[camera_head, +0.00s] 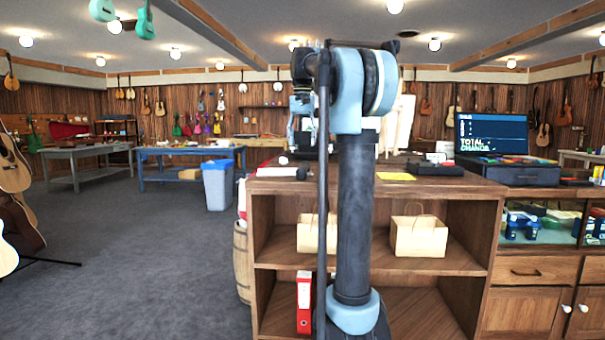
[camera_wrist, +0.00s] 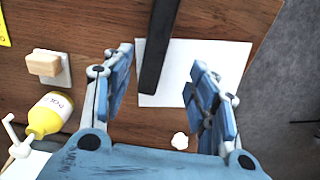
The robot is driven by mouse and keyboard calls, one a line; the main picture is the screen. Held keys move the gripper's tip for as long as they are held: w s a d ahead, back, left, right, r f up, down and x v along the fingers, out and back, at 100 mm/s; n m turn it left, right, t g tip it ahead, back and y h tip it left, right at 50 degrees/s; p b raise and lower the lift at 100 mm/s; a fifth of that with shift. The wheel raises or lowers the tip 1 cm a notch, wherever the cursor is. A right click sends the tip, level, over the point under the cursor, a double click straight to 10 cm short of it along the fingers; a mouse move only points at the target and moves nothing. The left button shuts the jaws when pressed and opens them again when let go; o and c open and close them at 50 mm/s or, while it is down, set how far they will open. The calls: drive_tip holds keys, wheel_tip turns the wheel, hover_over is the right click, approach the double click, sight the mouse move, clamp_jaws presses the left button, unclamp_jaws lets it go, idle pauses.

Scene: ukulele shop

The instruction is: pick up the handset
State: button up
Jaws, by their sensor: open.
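A long dark bar, which looks like the handset (camera_wrist: 158,45), lies partly over a white sheet (camera_wrist: 205,58) on the wooden counter in the wrist view. Its far end runs out of the top of that view. My gripper (camera_wrist: 161,80) is open, with one blue finger on each side of the bar's near end. The fingers appear apart from it; their height above the counter is hard to tell. In the head view a small dark piece (camera_head: 302,173) by the white sheet (camera_head: 277,170) may be the handset, and my arm stands in front of the counter.
A small white lump (camera_wrist: 180,141) lies near the right finger. A yellow bottle (camera_wrist: 46,116) and a wooden block on a white base (camera_wrist: 43,63) are at left. The counter edge is at right.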

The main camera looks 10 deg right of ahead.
sight(303, 165)
drive_tip(key=shift+s+d+f, duration=0.15)
drive_tip(key=shift+f, duration=2)
drive_tip(key=shift+s+d+f, duration=0.1)
drive_tip(key=shift+f, duration=2.05)
clamp_jaws()
